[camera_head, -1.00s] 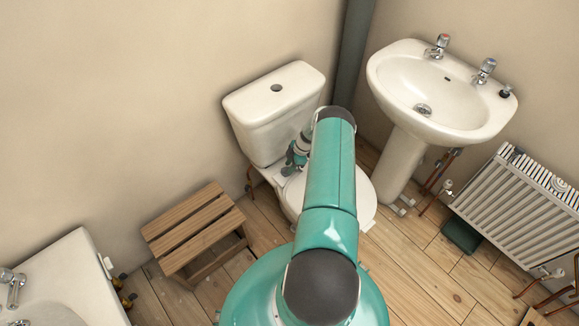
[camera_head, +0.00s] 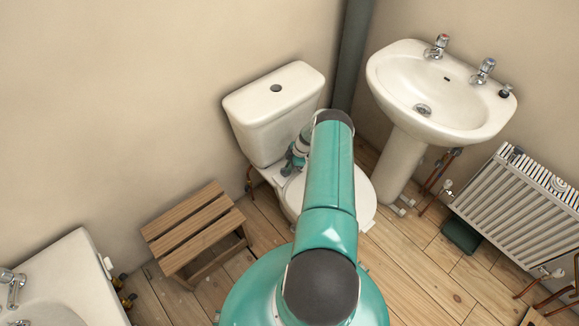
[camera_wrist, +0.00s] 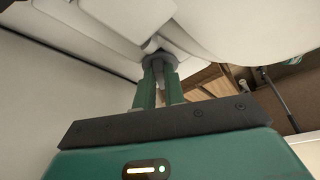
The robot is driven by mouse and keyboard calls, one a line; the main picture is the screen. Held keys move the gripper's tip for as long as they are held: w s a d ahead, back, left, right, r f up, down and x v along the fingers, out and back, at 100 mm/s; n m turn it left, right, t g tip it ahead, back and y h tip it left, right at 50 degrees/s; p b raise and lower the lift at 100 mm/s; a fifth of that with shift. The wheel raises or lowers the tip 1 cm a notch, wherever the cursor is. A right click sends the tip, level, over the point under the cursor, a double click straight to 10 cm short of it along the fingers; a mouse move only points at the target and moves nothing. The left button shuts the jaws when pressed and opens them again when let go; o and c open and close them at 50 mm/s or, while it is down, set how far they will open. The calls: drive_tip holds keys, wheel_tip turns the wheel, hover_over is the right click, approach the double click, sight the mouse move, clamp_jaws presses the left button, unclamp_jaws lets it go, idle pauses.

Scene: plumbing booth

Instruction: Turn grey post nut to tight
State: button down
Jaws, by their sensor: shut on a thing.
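In the wrist view my gripper (camera_wrist: 159,72) reaches up under white ceramic with its two green fingers close together. It is shut on the grey post nut (camera_wrist: 161,58), a dark grey round piece right at the fingertips. The nut sits just below the white ceramic underside (camera_wrist: 90,30). The fingers cover part of the nut, so its tightness cannot be seen. In the head view the toilet (camera_head: 275,112) stands against the wall, and my green arm reaches over its bowl. My fingertips and the nut are hidden there.
A wooden step stool (camera_head: 193,228) stands left of the toilet. A pedestal basin (camera_head: 440,95) and a white radiator (camera_head: 525,205) are at the right. A bath or basin edge (camera_head: 75,270) is at lower left. Bare floorboards (camera_head: 425,265) lie between.

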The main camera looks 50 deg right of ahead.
drive_tip(key=shift+s+a+f, duration=0.1)
drive_tip(key=shift+a+f, duration=0.05)
drive_tip(key=shift+a, duration=0.05)
drive_tip(key=m, duration=0.2)
drive_tip(key=m+t, duration=0.1)
drive_tip(key=shift+s+a+m+h, duration=0.15)
drive_tip(key=shift+a+m+h, duration=0.05)
drive_tip(key=shift+m+h, duration=0.2)
drive_tip(key=m, duration=0.1)
drive_tip(key=m+h, duration=0.1)
drive_tip(key=m, duration=0.1)
drive_tip(key=m+h, duration=0.1)
drive_tip(key=m, duration=0.1)
drive_tip(key=shift+s+a+t, duration=0.1)
drive_tip(key=shift+a+t, duration=0.2)
drive_tip(key=shift+a, duration=0.1)
drive_tip(key=m, duration=0.2)
drive_tip(key=m+h, duration=0.1)
drive_tip(key=m, duration=0.1)
drive_tip(key=m+h, duration=0.1)
drive_tip(key=shift+a+m, duration=0.35)
drive_tip(key=shift+m, duration=0.05)
drive_tip(key=shift+m+g+h, duration=0.4)
drive_tip(key=shift+m+h, duration=0.2)
drive_tip(key=shift+m, duration=0.9)
drive_tip(key=shift+f, duration=0.1)
drive_tip(key=c, duration=1.5)
unclamp_jaws()
drive_tip(key=shift+o, duration=0.2)
drive_tip(key=shift+a, duration=0.15)
